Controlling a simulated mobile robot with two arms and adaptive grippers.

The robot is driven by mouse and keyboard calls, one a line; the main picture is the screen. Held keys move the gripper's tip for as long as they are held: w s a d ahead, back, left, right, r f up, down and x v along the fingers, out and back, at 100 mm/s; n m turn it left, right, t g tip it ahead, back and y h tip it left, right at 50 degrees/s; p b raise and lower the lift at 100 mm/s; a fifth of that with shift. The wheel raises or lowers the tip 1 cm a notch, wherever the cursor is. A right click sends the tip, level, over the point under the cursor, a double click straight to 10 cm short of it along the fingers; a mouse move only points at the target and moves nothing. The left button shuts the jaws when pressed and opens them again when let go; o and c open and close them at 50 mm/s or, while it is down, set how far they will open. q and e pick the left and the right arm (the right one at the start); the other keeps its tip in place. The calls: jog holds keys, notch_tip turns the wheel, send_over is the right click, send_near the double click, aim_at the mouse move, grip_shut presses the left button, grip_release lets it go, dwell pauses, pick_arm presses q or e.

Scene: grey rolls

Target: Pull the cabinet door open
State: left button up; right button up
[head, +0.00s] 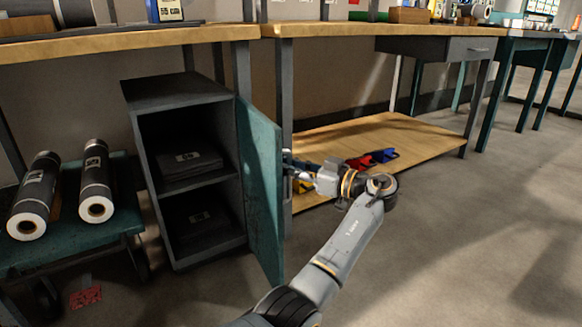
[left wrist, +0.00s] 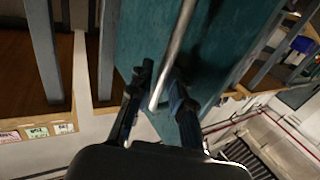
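The grey cabinet (head: 178,93) stands under the workbench with its inside showing. Its teal door (head: 258,185) stands swung well out to the right, and the shelves are exposed. My left gripper (head: 293,172) is at the door's outer face, partly hidden by the door edge and small in the head view. In the left wrist view the teal door (left wrist: 228,40) fills the upper middle. A metal bar handle (left wrist: 177,40) runs between the two dark fingers of my left gripper (left wrist: 162,78), which are drawn in around it. My right gripper is not in view.
Dark boxes (head: 188,160) lie on the cabinet shelves. A teal cart (head: 75,248) with grey rolls (head: 96,182) stands close on the left. A low wooden shelf (head: 410,140) with red and blue items lies behind my arm. The floor at right is clear.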

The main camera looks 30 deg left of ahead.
pick_arm(q)
jog(key=shift+d, duration=0.1)
jog(key=d, duration=1.2)
